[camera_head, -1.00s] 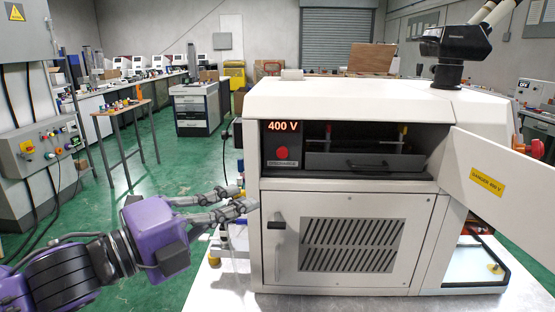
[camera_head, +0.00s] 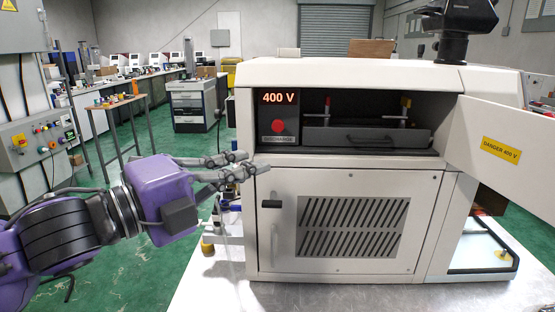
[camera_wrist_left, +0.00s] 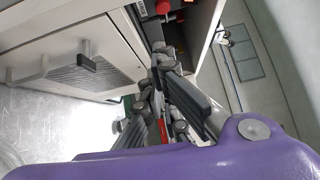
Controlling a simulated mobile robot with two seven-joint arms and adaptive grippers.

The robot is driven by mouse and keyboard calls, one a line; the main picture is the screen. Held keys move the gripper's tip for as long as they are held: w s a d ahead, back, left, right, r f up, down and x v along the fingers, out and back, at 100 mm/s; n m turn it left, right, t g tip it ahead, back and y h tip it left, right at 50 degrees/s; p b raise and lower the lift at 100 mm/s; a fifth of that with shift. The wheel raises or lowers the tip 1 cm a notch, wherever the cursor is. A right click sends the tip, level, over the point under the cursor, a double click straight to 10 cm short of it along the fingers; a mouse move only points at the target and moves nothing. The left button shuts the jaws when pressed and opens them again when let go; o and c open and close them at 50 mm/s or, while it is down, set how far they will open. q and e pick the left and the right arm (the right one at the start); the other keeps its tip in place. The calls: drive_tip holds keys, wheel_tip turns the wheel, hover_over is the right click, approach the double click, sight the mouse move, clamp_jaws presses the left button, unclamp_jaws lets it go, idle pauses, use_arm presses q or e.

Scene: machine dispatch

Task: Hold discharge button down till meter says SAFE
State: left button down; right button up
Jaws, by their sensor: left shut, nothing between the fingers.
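The meter (camera_head: 278,98) at the upper left of the white machine's open bay reads 400 V in orange digits. The round red discharge button (camera_head: 278,126) is below it on the same dark panel, above a DISCHARGE label. My left gripper (camera_head: 252,163) is shut and empty, its fingertips below and left of the button and apart from it in the picture. In the left wrist view its dark fingers (camera_wrist_left: 162,65) point up toward a red round part at the top edge, seemingly the button. My right gripper is not in view.
The machine's open door (camera_head: 495,170) with a yellow DANGER 400 V label stands out at the right. A grey drawer (camera_head: 365,139) sits in the bay. The lower front door has a handle (camera_head: 273,242). Small fittings (camera_head: 215,235) stand on the bench left of the machine.

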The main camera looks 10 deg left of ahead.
sight(278, 126)
use_arm(q)
drive_tip(key=w+d+b, duration=0.3)
drive_tip(key=w, duration=0.6)
drive_tip(key=shift+w+r+b, duration=0.25)
drive_tip(key=shift+r+b, duration=0.1)
